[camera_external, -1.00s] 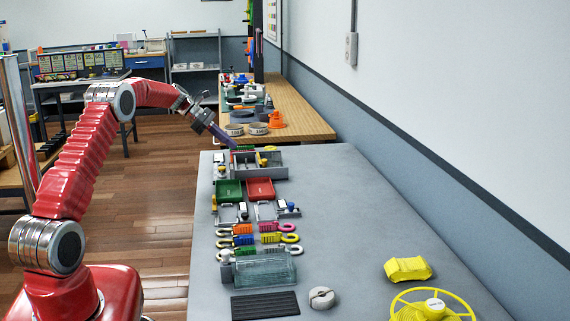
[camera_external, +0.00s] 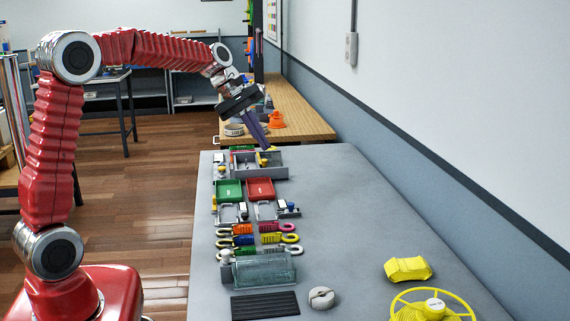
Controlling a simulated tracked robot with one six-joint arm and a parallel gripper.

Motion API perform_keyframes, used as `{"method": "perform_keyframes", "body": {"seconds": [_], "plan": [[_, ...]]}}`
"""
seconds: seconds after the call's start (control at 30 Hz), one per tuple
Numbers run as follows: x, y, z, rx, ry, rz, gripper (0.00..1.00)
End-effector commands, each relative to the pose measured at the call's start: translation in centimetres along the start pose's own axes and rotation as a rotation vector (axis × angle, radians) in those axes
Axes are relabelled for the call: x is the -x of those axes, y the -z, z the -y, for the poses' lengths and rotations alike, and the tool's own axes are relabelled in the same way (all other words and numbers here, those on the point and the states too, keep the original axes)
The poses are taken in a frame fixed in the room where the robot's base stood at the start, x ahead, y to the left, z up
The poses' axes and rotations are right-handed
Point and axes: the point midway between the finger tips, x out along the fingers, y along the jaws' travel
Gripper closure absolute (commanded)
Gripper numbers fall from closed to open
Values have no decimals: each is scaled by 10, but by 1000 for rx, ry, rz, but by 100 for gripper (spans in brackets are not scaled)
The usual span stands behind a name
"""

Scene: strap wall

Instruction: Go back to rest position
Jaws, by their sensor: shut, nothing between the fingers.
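My red arm reaches over the far end of the grey table (camera_external: 345,200). My gripper (camera_external: 266,146) points down, with its dark purple fingers shut and nothing held. Its fingertips are just above or in front of the grey compartment box (camera_external: 270,172) at the table's far end; I cannot tell whether they touch it. A small yellow part shows at the box near the fingertips.
A yellow block (camera_external: 408,269) and yellow wheel (camera_external: 433,308) lie right. The table's middle right is clear.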

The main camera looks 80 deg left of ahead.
Motion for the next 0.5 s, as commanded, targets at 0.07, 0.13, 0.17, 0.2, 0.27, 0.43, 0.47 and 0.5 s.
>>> {"method": "perform_keyframes", "body": {"seconds": [0.07, 0.13, 0.17, 0.2, 0.27, 0.43, 0.47, 0.5], "plan": [[2, -29, 7, -94, 15, -9, 100], [4, -51, 15, -173, 28, -18, 100], [4, -60, 19, -205, 34, -21, 100], [5, -72, 24, -251, 41, -26, 100], [7, -89, 33, -320, 51, -33, 100], [11, -132, 60, -515, 77, -51, 100], [12, -140, 65, -549, 81, -54, 100], [13, -149, 72, -596, 87, -58, 100]]}}
